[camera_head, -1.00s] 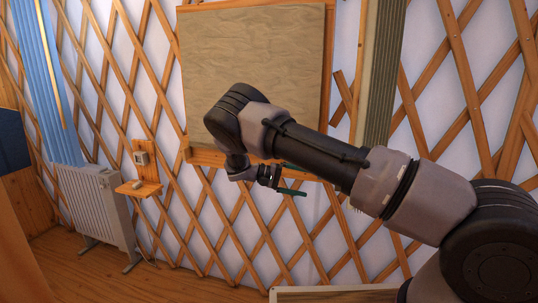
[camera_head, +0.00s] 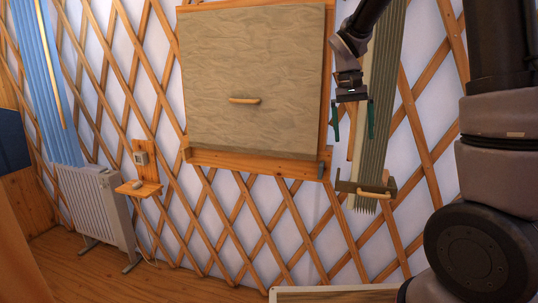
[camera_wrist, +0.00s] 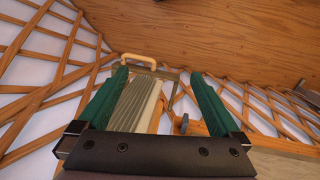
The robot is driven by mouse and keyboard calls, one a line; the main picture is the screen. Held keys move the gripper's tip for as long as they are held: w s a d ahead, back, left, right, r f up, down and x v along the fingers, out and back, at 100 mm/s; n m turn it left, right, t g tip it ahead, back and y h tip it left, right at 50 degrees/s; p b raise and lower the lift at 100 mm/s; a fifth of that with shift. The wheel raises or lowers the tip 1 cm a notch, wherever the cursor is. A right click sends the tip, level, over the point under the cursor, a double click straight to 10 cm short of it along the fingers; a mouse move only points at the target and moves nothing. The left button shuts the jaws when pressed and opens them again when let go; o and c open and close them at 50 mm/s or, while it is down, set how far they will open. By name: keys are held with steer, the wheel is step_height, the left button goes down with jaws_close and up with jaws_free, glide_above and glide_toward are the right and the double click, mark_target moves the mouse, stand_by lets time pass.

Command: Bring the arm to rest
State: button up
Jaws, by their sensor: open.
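My gripper (camera_head: 354,126) hangs at the upper right in the head view, in front of the pleated strip, to the right of the board. Its two green fingers point down and stand apart, with nothing held between them. In the wrist view my gripper (camera_wrist: 158,76) is also open and empty. My arm comes down from the top and right edge of the head view; part of it is out of the picture.
A patterned board (camera_head: 215,60) with a wooden handle (camera_head: 244,100) is on the lattice wall. The pleated strip (camera_head: 375,150) ends in a bar with a handle (camera_head: 373,194). A white radiator (camera_head: 97,208) and small shelf (camera_head: 138,188) stand left.

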steer(key=s+r+t+y, duration=0.1)
steer(key=s+r+t, duration=0.3)
steer(key=s, duration=0.5)
steer(key=s+d+r+m+t+y, duration=0.1)
steer(key=s+r+t+y, duration=0.1)
steer(key=s+r+t, duration=0.2)
steer(key=s+r, duration=0.3)
steer(key=s, duration=0.2)
steer(key=shift+d+y, duration=0.15)
steer(key=shift+y, duration=0.15)
